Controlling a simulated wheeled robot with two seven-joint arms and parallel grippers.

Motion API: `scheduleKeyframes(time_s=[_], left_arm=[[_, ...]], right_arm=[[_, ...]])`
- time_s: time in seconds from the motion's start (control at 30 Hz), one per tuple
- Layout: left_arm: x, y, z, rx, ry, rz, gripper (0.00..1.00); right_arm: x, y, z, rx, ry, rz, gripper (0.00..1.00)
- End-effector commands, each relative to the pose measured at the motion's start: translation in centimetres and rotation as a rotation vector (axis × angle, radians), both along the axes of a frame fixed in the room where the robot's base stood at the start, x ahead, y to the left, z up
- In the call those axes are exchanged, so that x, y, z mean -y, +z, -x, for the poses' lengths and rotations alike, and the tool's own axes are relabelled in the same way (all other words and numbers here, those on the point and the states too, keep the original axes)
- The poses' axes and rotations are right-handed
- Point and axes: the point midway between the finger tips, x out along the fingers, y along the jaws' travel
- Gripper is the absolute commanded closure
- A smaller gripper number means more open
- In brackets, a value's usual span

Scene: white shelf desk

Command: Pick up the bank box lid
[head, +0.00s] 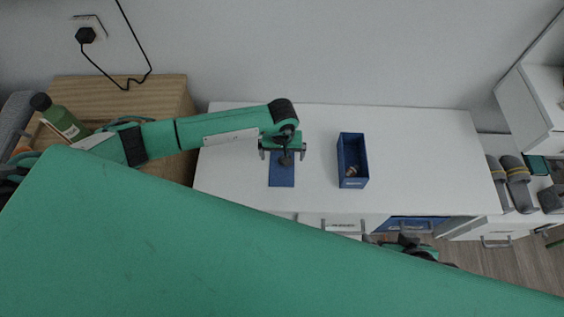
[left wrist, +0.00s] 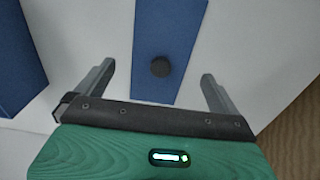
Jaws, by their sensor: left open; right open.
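The bank box lid (head: 282,176) is a flat blue panel lying on the white desk top, partly hidden by my left gripper (head: 283,150). In the left wrist view the lid (left wrist: 168,35) lies between and beyond the two open fingers (left wrist: 157,73), with a dark round knob (left wrist: 160,67) on it. The fingers are spread wide on either side and hold nothing. The blue open bank box (head: 352,160) stands to the right with a small item inside; its side shows in the left wrist view (left wrist: 15,65). My right gripper (head: 405,243) is low in front of the desk, mostly hidden by my green body.
The white desk top (head: 425,150) is clear right of the box. A wooden cabinet (head: 120,95) with a green bottle (head: 62,122) stands at the left. Grey slippers (head: 515,172) and white shelving (head: 540,105) are at the right. A blue drawer (head: 415,223) is at the desk front.

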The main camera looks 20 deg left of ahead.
Motion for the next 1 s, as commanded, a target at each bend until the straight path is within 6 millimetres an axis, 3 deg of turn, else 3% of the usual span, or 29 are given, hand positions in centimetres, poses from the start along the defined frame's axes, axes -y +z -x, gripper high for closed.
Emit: scheduleKeyframes(time_s=[0.17, 0.4, 0.6, 0.67, 1.0], left_arm=[[0.0, -2.6, 0.1, -0.001, 0.002, 0.0, 0.01], [0.0, -2.8, 0.1, 0.0, 0.0, 0.0, 0.01], [0.0, -2.8, 0.1, 0.0, 0.0, 0.001, 0.4], [0.0, -2.8, 0.1, 0.0, 0.0, 0.0, 0.49], [0.0, -2.4, 0.0, 0.001, 0.0, 0.001, 0.49]], right_arm=[[-0.7, -0.3, -0.3, 0.034, 0.011, -0.017, 0.05], [-0.8, -0.2, -0.5, 0.042, 0.011, -0.02, 0.05], [-0.8, -0.2, -0.5, 0.042, 0.011, -0.02, 0.05], [-0.8, -0.2, -0.5, 0.042, 0.011, -0.02, 0.05], [-0.7, -0.2, -0.4, 0.037, 0.01, -0.019, 0.05]])
